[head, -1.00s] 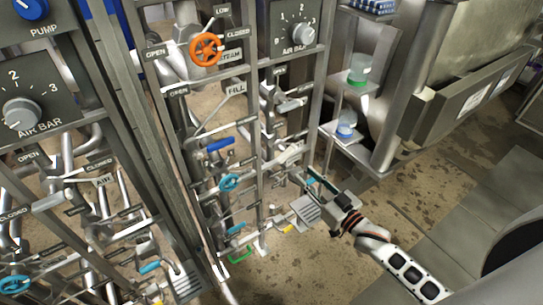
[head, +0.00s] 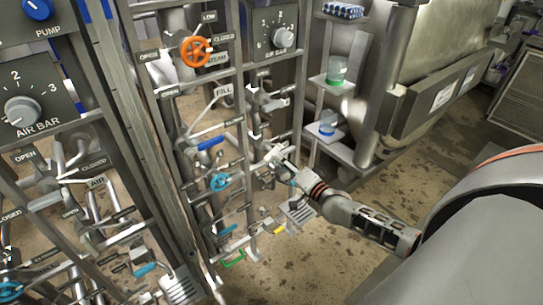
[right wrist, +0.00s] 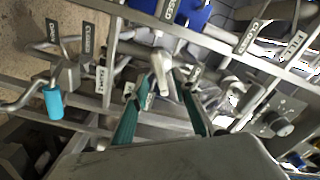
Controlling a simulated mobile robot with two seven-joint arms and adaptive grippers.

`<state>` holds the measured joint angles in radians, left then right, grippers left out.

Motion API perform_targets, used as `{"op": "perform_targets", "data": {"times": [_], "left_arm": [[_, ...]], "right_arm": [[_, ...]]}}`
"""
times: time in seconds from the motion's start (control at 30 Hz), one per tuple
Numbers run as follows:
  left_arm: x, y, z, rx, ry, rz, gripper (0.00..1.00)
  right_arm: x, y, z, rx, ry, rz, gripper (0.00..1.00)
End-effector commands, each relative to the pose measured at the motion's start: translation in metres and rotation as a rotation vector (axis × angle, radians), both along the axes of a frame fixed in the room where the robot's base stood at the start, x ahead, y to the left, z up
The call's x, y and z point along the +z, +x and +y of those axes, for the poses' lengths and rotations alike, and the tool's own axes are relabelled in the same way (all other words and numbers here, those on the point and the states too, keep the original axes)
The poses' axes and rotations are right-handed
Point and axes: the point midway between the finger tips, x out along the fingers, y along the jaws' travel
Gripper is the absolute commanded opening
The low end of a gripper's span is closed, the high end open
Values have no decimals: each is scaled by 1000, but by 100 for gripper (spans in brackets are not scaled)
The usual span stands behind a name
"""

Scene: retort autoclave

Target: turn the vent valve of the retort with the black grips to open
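My right gripper (head: 283,163) reaches into the middle valve panel from the right, close to a pale lever (head: 270,152). In the right wrist view, its two teal fingers (right wrist: 160,104) are spread apart. A pale metal lever end (right wrist: 162,72) stands at the gap between their tips; I cannot tell whether they touch it. A small label (right wrist: 103,79) beside it is too small to read surely. I cannot make out black grips or which lever is the vent valve. My left gripper is not in view.
Nearby are an orange steam wheel (head: 196,51), a blue-gripped fill lever (head: 211,143), a light-blue wheel (head: 220,182) and a light-blue-gripped lever (right wrist: 54,103). Panel posts and pipes crowd the gripper. Floor is clear below.

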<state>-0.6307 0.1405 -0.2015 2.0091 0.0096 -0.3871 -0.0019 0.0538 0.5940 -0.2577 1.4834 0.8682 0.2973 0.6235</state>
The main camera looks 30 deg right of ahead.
Motion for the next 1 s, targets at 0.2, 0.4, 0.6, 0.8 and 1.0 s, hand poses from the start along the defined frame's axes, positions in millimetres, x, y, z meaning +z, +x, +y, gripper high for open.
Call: {"op": "perform_targets", "data": {"times": [0.2,0.4,0.6,0.8,1.0], "left_arm": [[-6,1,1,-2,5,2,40],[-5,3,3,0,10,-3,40],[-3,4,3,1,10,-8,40],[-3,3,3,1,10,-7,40],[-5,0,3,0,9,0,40]], "right_arm": [[-2,29,3,0,0,1,28],[-2,41,4,1,-1,2,28],[-1,43,4,1,-1,0,28],[-1,42,4,0,-1,1,0],[-1,42,4,0,-2,1,0]]}}
